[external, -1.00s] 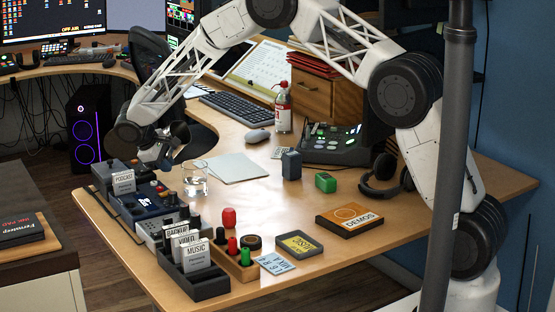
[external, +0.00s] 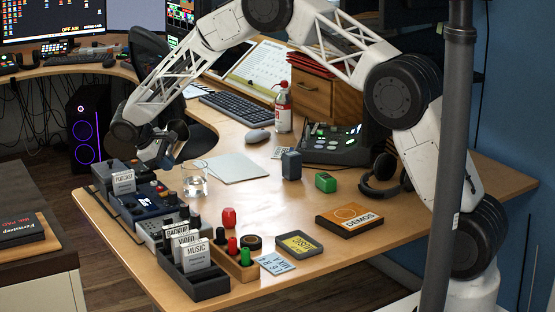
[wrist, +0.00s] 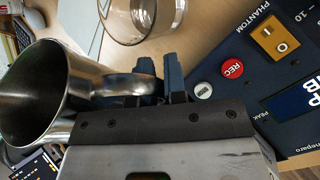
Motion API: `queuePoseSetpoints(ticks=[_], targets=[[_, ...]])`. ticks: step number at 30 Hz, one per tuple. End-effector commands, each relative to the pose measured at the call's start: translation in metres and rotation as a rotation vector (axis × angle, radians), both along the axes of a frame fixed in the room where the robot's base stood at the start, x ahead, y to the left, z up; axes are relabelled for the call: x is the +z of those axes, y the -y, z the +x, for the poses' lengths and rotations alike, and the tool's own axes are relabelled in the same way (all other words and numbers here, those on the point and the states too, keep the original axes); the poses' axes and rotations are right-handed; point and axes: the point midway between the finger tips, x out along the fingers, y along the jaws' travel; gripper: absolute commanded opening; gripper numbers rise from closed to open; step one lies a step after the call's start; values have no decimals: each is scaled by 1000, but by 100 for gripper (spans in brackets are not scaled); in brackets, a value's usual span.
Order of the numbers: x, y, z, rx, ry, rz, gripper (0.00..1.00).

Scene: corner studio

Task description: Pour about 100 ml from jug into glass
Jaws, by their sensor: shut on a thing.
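The jug is a shiny metal one; in the wrist view the jug (wrist: 35,95) fills the left side, its wide mouth and dark inside in sight. My gripper (wrist: 160,70) is shut on the jug's handle with its blue-grey fingers. In the external view my gripper (external: 163,155) holds the jug (external: 179,133) above the table's left part, up and left of the glass. The clear glass (external: 195,179) stands upright on the table; it also shows at the top of the wrist view (wrist: 137,22), cut by the frame. I cannot tell the liquid level in either.
A dark blue audio unit (external: 148,202) with a REC button (wrist: 232,69) stands close beside the glass. A label rack (external: 190,270) and a marker block (external: 238,262) are nearer the front. A silver pad (external: 237,168) lies right of the glass. The table's middle is mostly clear.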

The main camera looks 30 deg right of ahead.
Motion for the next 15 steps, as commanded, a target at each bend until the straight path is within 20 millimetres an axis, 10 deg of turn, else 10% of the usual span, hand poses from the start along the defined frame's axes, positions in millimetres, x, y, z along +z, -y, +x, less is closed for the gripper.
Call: queuePoseSetpoints(ticks=[15], targets=[[23,-3,7,2,-217,-106,0]])
